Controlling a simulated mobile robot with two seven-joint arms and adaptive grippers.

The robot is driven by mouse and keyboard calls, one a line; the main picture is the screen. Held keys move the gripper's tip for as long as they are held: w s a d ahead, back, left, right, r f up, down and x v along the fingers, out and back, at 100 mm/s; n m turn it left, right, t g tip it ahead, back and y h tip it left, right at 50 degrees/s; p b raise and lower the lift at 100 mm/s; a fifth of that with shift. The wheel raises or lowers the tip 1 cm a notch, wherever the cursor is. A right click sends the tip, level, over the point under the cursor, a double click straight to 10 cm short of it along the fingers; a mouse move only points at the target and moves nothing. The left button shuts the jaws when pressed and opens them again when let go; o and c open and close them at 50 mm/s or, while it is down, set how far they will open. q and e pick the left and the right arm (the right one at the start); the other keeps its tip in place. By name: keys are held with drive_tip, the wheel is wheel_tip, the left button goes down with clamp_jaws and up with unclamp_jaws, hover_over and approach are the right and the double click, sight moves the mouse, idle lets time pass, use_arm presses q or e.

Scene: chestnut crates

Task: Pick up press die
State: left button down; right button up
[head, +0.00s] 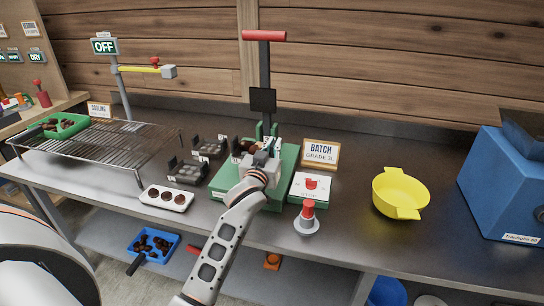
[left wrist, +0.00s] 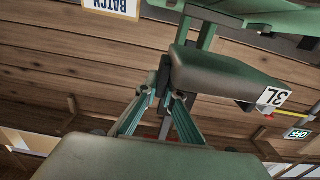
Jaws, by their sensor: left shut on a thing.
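My left gripper (head: 268,150) reaches over the green press (head: 283,165) in the head view, and its arm covers part of the press base. In the left wrist view its fingers (left wrist: 163,92) are shut on the dark end of a grey-green press die (left wrist: 215,72). The die has a white label reading 3L, upside down in this view. In the head view the held die is mostly hidden behind the gripper and press, so its exact contact with the press is unclear. My right gripper is not in view.
Two other dark dies (head: 187,172) (head: 209,147) lie left of the press. A white tray with round wells (head: 166,198), a batch sign (head: 321,153), a red-topped stamp (head: 307,217) and a yellow bowl (head: 400,193) stand nearby. A blue machine (head: 505,185) stands right.

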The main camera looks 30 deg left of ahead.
use_arm(q)
wheel_tip(320, 180, up, 14)
drive_tip(key=p, duration=0.2)
drive_tip(key=shift+r+p, duration=0.15)
drive_tip(key=shift+p, duration=0.2)
